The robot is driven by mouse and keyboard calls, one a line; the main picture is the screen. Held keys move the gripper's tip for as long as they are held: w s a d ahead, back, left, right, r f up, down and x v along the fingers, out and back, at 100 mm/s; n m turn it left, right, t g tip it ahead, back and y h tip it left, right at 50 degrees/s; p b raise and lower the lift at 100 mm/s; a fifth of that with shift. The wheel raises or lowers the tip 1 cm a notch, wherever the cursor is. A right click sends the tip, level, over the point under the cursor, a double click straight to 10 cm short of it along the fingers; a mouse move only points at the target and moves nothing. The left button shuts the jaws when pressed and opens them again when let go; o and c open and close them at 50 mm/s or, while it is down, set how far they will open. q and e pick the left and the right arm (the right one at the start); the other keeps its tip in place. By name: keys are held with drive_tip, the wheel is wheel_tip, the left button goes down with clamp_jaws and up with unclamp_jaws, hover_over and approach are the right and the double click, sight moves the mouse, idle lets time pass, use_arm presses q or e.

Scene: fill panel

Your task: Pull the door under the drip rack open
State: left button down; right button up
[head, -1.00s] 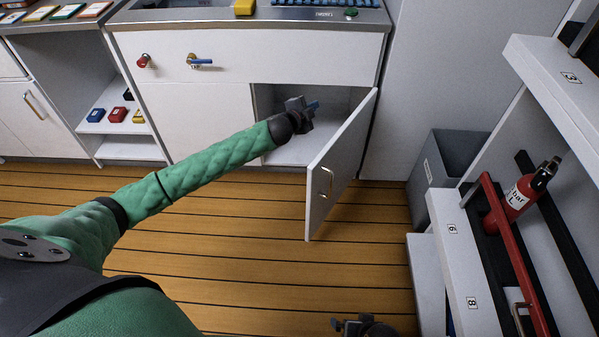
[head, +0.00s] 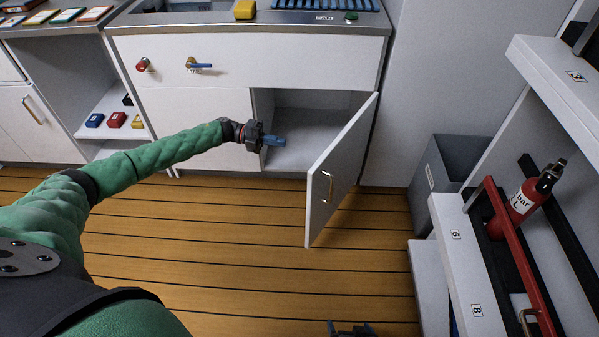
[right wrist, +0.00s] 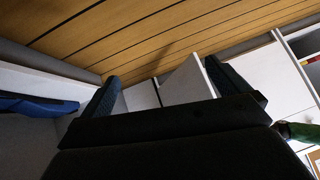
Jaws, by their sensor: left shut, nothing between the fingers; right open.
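The white door (head: 340,175) under the drip rack (head: 322,4) stands swung well open to the right, with its brass handle (head: 328,187) on its outer face. The cupboard interior (head: 300,118) behind it shows as an empty white space. My left gripper (head: 276,141) is shut and empty at the cupboard opening, to the left of the door and apart from it. My right gripper (head: 350,328) is low at the bottom edge of the head view, mostly cut off. In the right wrist view its two fingers (right wrist: 163,92) are apart with nothing between them.
A grey bin (head: 445,175) stands right of the door. White shelving with a red fire extinguisher (head: 524,198) and a red bar (head: 515,255) fills the right side. The wooden floor (head: 230,240) in front of the cupboard is clear.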

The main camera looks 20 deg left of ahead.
use_arm(q)
drive_tip(key=s+a+m+g, duration=0.2)
drive_tip(key=s+m+g, duration=0.2)
drive_tip(key=s+g, duration=0.15)
drive_tip(key=s+p+x, duration=0.1)
drive_tip(key=x, duration=1.3)
drive_tip(key=shift+s+r+g, duration=0.2)
drive_tip(key=shift+s+g, duration=0.15)
drive_tip(key=shift+s, duration=0.1)
use_arm(e)
drive_tip(key=shift+s+d+f, duration=0.1)
drive_tip(key=shift+s+f, duration=0.35)
drive_tip(key=shift+s, duration=0.2)
drive_tip(key=shift+s+f, duration=0.45)
drive_tip(key=shift+s, duration=0.15)
use_arm(q)
drive_tip(key=shift+a, duration=0.1)
drive_tip(key=s+d+n+t+p, duration=0.2)
drive_tip(key=d+n+t+p, duration=0.2)
drive_tip(key=d, duration=2)
drive_tip(key=shift+t+p, duration=1.1)
drive_tip(key=shift+t, duration=0.4)
use_arm(e)
wheel_tip(320, 180, up, 6)
